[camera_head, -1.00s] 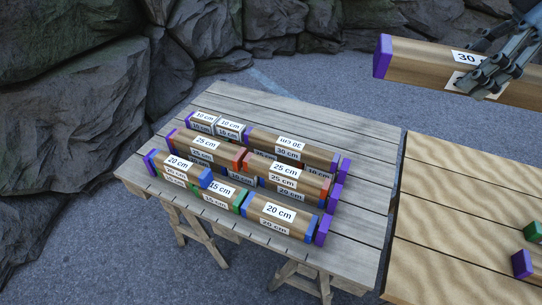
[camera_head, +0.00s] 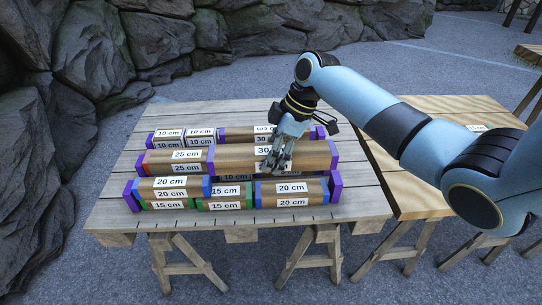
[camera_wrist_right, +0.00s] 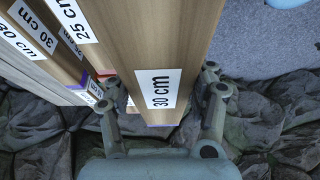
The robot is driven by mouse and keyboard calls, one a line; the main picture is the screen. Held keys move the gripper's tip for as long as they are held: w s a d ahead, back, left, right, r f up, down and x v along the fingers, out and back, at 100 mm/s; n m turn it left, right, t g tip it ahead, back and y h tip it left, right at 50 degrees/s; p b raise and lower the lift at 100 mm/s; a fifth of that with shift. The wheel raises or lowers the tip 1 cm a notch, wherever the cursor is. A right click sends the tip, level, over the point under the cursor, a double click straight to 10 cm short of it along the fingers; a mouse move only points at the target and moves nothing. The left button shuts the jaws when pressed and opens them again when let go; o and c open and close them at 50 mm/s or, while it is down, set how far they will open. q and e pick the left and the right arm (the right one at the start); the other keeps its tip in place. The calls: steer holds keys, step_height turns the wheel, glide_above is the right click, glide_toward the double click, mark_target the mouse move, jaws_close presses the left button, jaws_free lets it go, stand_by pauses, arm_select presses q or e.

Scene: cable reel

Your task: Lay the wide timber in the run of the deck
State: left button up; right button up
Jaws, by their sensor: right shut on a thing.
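My right gripper (camera_head: 277,165) is shut on a long wooden timber (camera_head: 238,157) labelled 30 cm, with purple end caps. The timber is level, seems to hang above the middle of the timber rows, and hides part of them. In the right wrist view the same timber (camera_wrist_right: 150,45) lies between the fingers of the right gripper (camera_wrist_right: 160,105). A 25 cm timber (camera_head: 168,163) shows to its left. In the front row are a 20 cm timber (camera_head: 168,190), a 15 cm timber (camera_head: 226,196) and another 20 cm timber (camera_head: 290,195). My left gripper is out of view.
The rows lie on a grey plank table (camera_head: 115,215) on trestles. Short 10 cm timbers (camera_head: 168,140) and a 30 cm timber (camera_head: 240,136) form the back row. A lighter wooden table (camera_head: 400,190) stands at right, partly behind my right arm. Rocks (camera_head: 85,60) stand beyond.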

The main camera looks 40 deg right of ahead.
mark_target(267, 189)
steer(key=shift+a+f+b, duration=0.1)
steer(key=shift+f+b, duration=0.35)
step_height(267, 189, down, 4)
steer(key=b, duration=0.3)
steer(key=shift+r+b, duration=0.1)
steer(key=shift+b, duration=0.3)
steer(key=shift+w+f+b, duration=0.1)
steer(key=shift+f+b, duration=0.45)
steer(key=shift+f, duration=0.5)
steer(key=shift+p, duration=0.3)
steer(key=shift+f+b, duration=0.55)
steer(key=shift+f, duration=0.35)
steer(key=o, duration=1.6)
steer(key=shift+c, duration=0.2)
steer(key=v, duration=1.2)
